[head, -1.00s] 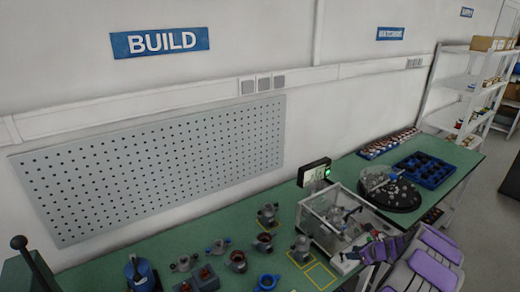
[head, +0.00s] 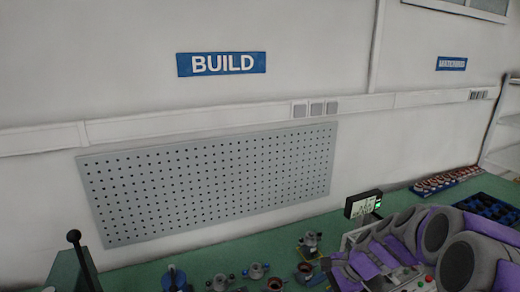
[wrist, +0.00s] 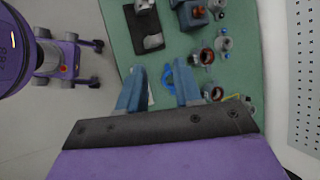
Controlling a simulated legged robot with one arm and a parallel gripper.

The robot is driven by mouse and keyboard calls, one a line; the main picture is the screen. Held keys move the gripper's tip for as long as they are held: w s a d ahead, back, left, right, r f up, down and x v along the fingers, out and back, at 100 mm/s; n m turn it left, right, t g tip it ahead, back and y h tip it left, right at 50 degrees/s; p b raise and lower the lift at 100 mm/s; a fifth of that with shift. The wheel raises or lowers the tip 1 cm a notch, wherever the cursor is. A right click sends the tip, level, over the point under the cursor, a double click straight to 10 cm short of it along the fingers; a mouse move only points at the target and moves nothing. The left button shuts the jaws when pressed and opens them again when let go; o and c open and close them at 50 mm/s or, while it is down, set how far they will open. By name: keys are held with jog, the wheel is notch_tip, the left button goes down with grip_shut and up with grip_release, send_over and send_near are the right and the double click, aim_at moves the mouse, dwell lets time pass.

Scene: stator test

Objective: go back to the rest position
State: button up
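My gripper (wrist: 160,74) shows in the wrist view with its two blue fingers well apart and nothing held between them. It hangs above the green bench (wrist: 118,22), looking down on it. A blue ring-shaped part (wrist: 168,80) lies on the bench, seen in the gap between the fingers. In the head view my folded purple and grey arm fills the lower right; the fingers cannot be made out there.
Several grey housings with copper-coloured insides (head: 305,272) stand on the bench. A small display (head: 363,204) with a green light stands behind my arm. A black-knobbed lever (head: 74,238) stands at left. A pegboard (head: 205,185) hangs on the wall. Open floor (wrist: 85,110) lies beside the bench.

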jog(key=s+a+r+n+g+h, duration=0.15)
jog(key=s+a+n, duration=0.3)
jog(key=s, duration=0.55)
jog(key=s+d+n+g+h+b, duration=0.2)
jog(key=s+n+h, duration=0.3)
jog(key=s, duration=1.7)
jog(key=d+n, duration=0.1)
jog(key=n, duration=0.3)
jog(key=shift+s+r, duration=0.15)
jog(key=shift+r, duration=0.05)
